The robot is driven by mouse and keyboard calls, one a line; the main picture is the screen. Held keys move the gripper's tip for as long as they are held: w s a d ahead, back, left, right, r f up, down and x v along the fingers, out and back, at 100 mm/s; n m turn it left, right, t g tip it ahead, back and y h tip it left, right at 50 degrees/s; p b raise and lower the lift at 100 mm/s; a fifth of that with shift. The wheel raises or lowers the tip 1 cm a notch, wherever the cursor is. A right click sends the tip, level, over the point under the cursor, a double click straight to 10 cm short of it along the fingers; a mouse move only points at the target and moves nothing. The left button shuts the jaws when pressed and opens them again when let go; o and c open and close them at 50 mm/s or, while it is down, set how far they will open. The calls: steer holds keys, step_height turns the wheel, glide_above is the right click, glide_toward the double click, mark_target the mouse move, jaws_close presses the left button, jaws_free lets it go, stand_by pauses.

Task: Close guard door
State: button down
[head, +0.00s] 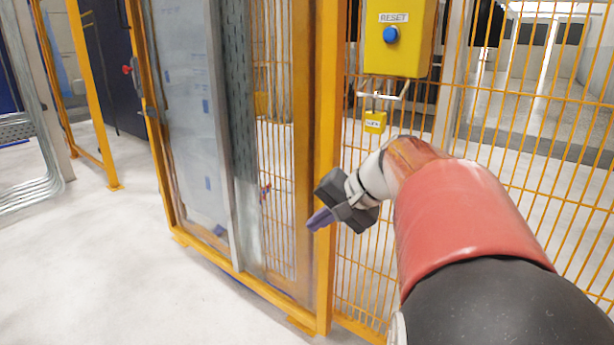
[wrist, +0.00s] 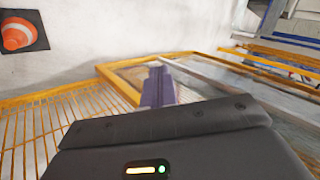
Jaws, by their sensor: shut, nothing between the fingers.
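The guard door (head: 190,130) shows in the head view as a clear panel in a yellow frame. A dark handle and a red knob (head: 127,69) are at its left edge. A grey upright (head: 222,130) crosses it. A gap with bare floor lies to the left of the door, so it looks open. My gripper (head: 318,221) is shut and empty, in front of the yellow post (head: 326,150) at the door's right side. I cannot tell whether it touches the post. In the wrist view its purple fingers (wrist: 158,85) are together over the yellow frame (wrist: 120,82).
A yellow mesh fence (head: 520,150) runs to the right behind my arm. A yellow box labelled RESET (head: 412,55) with a blue button and a yellow tag (head: 375,121) hang there. The floor (head: 90,260) at left front is clear. An orange cone (wrist: 17,36) shows in the wrist view.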

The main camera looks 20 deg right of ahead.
steer(key=w+d+r+m+t+y+b, duration=0.1)
steer(key=w+d+r+m+t, duration=0.15)
steer(key=d, duration=0.85)
steer(key=w+d+r+m+t, duration=0.15)
steer(key=d+t, duration=0.25)
steer(key=d, duration=0.7)
steer(key=x, duration=1.4)
steer(key=shift+a+r, duration=0.25)
steer(key=shift+a, duration=0.1)
